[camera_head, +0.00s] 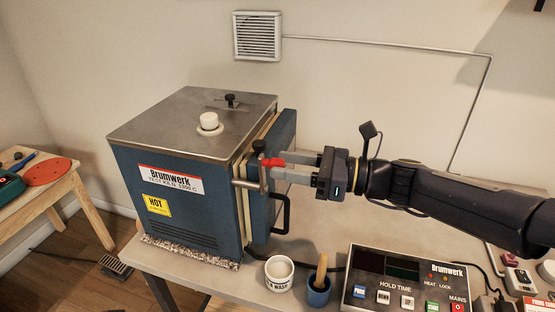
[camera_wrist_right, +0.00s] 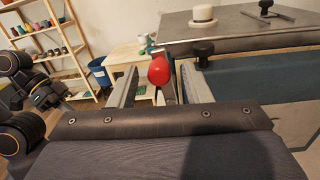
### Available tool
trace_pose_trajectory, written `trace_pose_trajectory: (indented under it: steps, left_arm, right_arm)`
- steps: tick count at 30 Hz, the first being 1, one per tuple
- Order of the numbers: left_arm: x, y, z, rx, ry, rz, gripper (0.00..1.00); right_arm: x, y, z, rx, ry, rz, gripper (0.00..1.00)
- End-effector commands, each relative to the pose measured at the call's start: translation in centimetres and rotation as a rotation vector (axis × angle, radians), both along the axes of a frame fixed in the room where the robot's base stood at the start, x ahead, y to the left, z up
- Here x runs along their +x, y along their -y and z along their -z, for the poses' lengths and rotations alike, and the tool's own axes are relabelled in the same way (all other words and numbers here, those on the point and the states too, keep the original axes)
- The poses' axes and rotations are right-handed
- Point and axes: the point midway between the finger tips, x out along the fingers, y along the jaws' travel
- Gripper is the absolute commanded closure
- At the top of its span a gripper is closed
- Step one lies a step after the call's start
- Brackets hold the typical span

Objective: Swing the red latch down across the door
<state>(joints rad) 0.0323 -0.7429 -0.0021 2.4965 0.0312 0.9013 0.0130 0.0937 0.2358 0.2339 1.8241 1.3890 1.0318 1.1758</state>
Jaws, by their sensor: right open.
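The blue kiln (camera_head: 190,190) stands on the table, its door (camera_head: 286,150) on the right side with a black handle (camera_head: 284,215). The latch's red grip (camera_head: 271,162) is at the door's near edge, beside a grey metal rod (camera_head: 248,184). My right gripper (camera_head: 281,166) comes in from the right, open, with its fingers at the red grip. In the right wrist view the red grip (camera_wrist_right: 158,70) shows between the two fingers, with visible gaps at the sides. What seems my left gripper (camera_wrist_right: 45,97) shows small at the left there; its jaws are unclear.
A white cup (camera_head: 279,272) and a blue pot with a wooden tool (camera_head: 319,290) stand before the door. A control box (camera_head: 408,280) stands at the front right. A white plug (camera_head: 209,121) and a black knob (camera_head: 231,99) are on the kiln top.

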Motion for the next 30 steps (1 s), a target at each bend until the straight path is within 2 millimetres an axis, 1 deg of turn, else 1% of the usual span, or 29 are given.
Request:
trace_pose_trajectory:
  steps: [1, 6, 9, 15, 16, 24, 26, 30]
  left_arm:
    - [0.0, 0.0, -0.2, 0.0, 0.0, 0.0, 1.0]
    - [0.0, 0.0, -0.4, 0.0, 0.0, 0.0, 1.0]
    - [0.0, 0.0, -0.5, 0.0, 0.0, 0.0, 1.0]
    - [0.0, 0.0, -0.4, 0.0, 0.0, 0.0, 1.0]
    - [0.0, 0.0, -0.4, 0.0, 0.0, 0.0, 1.0]
    - [0.0, 0.0, -0.4, 0.0, 0.0, 0.0, 1.0]
    - [0.0, 0.0, -0.4, 0.0, 0.0, 0.0, 1.0]
    - [0.0, 0.0, -0.4, 0.0, 0.0, 0.0, 1.0]
  right_arm:
    - [0.1, -0.9, -0.1, 0.002, -0.002, -0.004, 0.56]
    - [0.6, -2.3, 0.0, -0.001, 0.001, -0.002, 0.56]
    - [0.7, -2.7, 0.0, -0.001, 0.001, 0.0, 0.56]
    - [0.7, -2.7, 0.0, -0.001, 0.002, 0.0, 0.56]
    - [0.7, -2.7, 0.0, -0.001, 0.002, 0.0, 0.57]
    - [0.7, -2.6, 0.0, -0.001, 0.002, 0.0, 0.93]
    - [0.7, -2.6, 0.0, -0.001, 0.002, 0.0, 1.0]
    - [0.7, -2.6, 0.0, -0.001, 0.002, 0.0, 1.0]
